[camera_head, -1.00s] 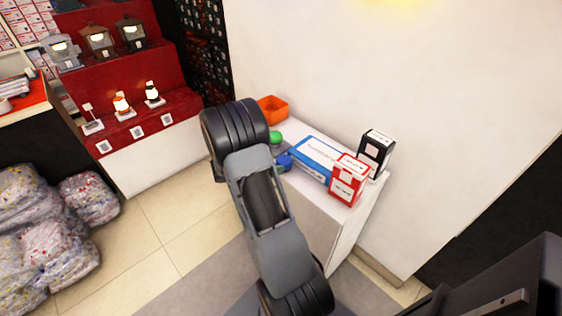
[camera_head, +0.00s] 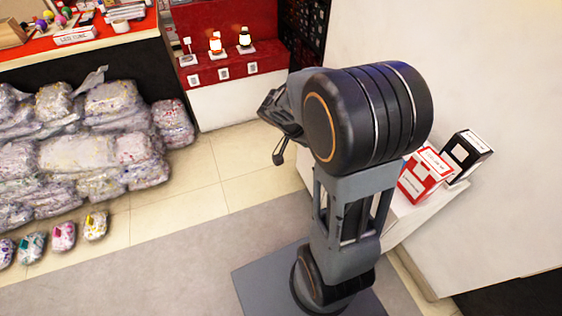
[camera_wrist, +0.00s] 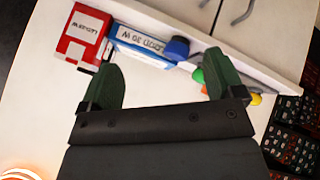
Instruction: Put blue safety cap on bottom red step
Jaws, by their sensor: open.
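The blue safety cap (camera_wrist: 177,48) lies on a white cabinet top (camera_wrist: 150,85), touching or close to the end of a blue-and-white box, in the wrist view. My arm hides it in the head view. My gripper (camera_wrist: 162,78) is open and empty, with the cap beyond its fingertips and apart from them. In the head view my gripper (camera_head: 276,125) shows partly, left of the thick dark arm joint. The bottom red step (camera_head: 243,66) is at the top of that view, with small lanterns and white cards on it.
A red box (camera_head: 425,175) and a black box (camera_head: 465,155) stand on the cabinet. In the wrist view, the blue-and-white box (camera_wrist: 138,42) and a green object (camera_wrist: 198,75) flank the cap. Plastic-wrapped bags (camera_head: 80,145) are piled at left. The tiled floor (camera_head: 215,165) before the step is clear.

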